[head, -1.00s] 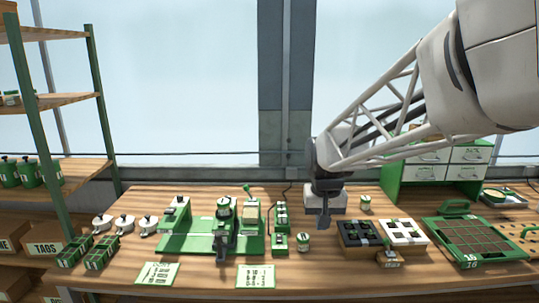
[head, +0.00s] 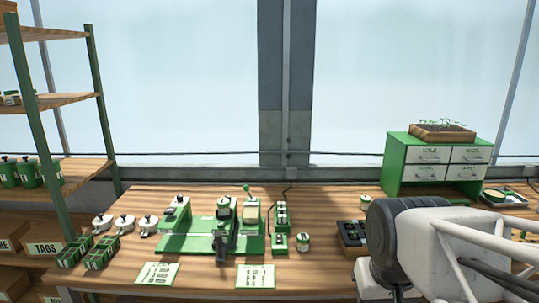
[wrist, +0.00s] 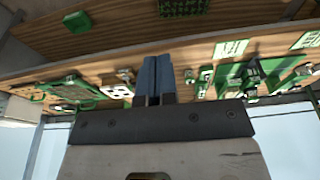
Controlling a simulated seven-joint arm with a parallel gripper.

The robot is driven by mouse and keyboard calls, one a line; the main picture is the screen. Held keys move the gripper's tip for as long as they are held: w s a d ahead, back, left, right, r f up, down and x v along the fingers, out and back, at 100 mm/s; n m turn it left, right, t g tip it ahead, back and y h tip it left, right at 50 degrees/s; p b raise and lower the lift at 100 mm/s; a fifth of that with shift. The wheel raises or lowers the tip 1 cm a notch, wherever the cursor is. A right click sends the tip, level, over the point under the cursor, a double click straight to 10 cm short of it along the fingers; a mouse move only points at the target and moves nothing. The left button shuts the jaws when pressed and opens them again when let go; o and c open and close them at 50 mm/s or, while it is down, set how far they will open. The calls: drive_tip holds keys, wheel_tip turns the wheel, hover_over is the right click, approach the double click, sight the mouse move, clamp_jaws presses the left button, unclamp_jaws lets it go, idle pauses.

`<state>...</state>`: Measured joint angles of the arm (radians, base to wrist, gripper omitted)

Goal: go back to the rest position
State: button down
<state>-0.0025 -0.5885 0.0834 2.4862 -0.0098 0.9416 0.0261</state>
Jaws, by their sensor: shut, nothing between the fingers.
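My gripper (wrist: 155,62) shows in the wrist view as two blue-grey fingers pressed together, with nothing between them. The fingers overlap the wooden bench in that picture, but their height above it cannot be told. In the head view my arm fills the lower right, and the fingertips are not visible there. The green seeder (head: 185,243) stands on the bench, left of my arm in the head view. It also shows at the right of the wrist view (wrist: 231,78).
A green drawer cabinet (head: 394,165) with a seedling box (head: 441,137) on top stands behind my arm. A black-celled tray (head: 350,235) is partly hidden by it. A green shelf (head: 95,100) rises at far left.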

drive_tip(key=s, duration=0.2)
drive_tip(key=shift+s+d+f, duration=0.15)
drive_tip(key=shift+s+f, duration=0.2)
drive_tip(key=shift+f, duration=0.05)
